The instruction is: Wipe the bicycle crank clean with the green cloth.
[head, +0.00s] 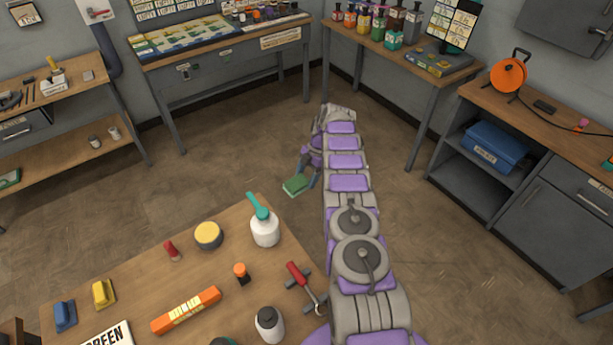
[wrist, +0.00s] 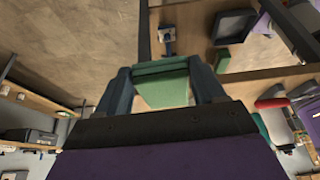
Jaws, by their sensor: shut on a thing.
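My gripper (head: 304,177) is at the far end of my outstretched arm in the head view, beyond the wooden table and above the floor. It is shut on the green cloth (head: 296,186), a folded block shape. In the wrist view the cloth (wrist: 166,88) sits between the two dark blue fingers of my gripper (wrist: 163,76). I cannot make out the bicycle crank or a trike frame in either view.
The near wooden table (head: 140,280) holds a white bottle (head: 265,230), a yellow-topped tin (head: 208,236), a red-handled tool (head: 298,275) and other items. Workbenches line the walls, one with an orange reel (head: 509,76). Floor (head: 235,145) around my gripper is clear.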

